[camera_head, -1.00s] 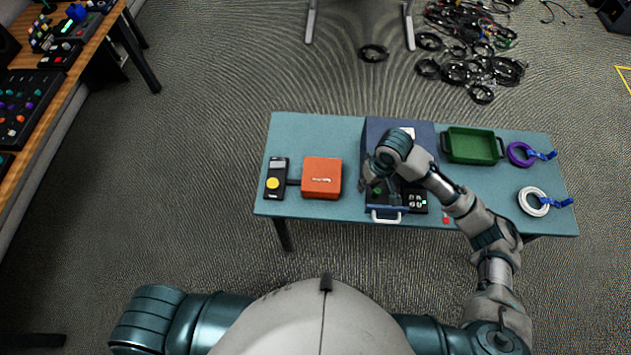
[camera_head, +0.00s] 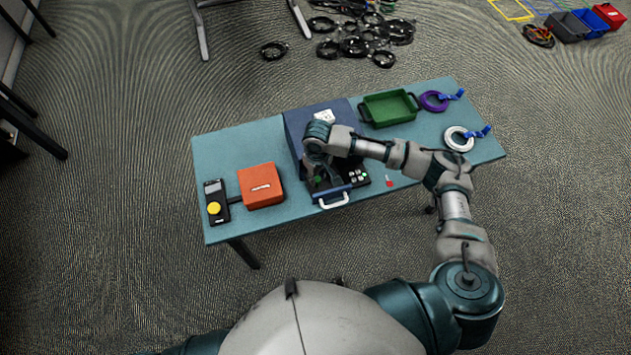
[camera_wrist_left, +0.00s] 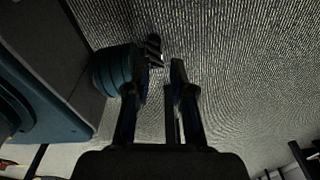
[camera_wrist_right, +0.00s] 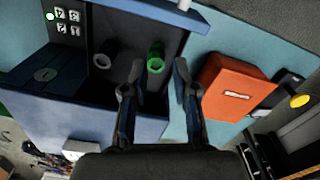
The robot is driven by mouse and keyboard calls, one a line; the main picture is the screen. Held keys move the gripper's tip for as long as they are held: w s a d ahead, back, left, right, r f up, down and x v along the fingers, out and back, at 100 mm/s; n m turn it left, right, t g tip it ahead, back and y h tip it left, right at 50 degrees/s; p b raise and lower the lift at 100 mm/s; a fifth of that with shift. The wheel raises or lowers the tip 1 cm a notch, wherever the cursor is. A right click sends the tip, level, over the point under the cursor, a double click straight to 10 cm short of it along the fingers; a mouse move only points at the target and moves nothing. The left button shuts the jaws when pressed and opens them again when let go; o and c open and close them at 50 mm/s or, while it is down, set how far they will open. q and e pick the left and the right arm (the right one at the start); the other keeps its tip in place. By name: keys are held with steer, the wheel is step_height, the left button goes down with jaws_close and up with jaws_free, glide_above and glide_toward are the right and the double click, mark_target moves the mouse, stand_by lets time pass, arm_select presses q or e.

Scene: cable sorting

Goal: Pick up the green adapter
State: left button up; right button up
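The green adapter (camera_wrist_right: 156,58) is a short tube with a bright green ring. It stands in the dark open tray of the blue box (camera_wrist_right: 110,117), beside a plain black tube (camera_wrist_right: 105,54). In the head view a small green spot of it (camera_head: 317,178) shows beside my right gripper (camera_head: 325,180), which is over the tray. In the right wrist view my right gripper (camera_wrist_right: 157,82) is open, and the adapter appears between and beyond its fingertips, not held. My left gripper (camera_wrist_left: 154,78) is open and empty over the floor in the left wrist view; the head view does not show it.
An orange box (camera_head: 261,186) and a black device with a yellow button (camera_head: 215,203) are left of the tray. A green bin (camera_head: 363,113), a purple coil (camera_head: 433,101) and a white coil (camera_head: 458,139) are right.

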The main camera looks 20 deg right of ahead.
mark_target(318, 179)
steer(key=f, duration=0.4)
steer(key=shift+w+d+f, duration=0.3)
steer(key=shift+w+f, duration=0.05)
steer(key=shift+f, duration=0.4)
steer(key=shift+a, duration=0.1)
steer(key=shift+c, duration=0.2)
steer(key=shift+r, duration=0.1)
steer(key=c, duration=0.4)
arm_select(q)
steer(key=shift+w+d, duration=0.2)
steer(key=shift+w, duration=0.15)
arm_select(e)
steer(key=shift+a, duration=0.1)
jaws_close()
arm_select(q)
steer(key=shift+w+r, duration=0.1)
steer(key=shift+w, duration=0.05)
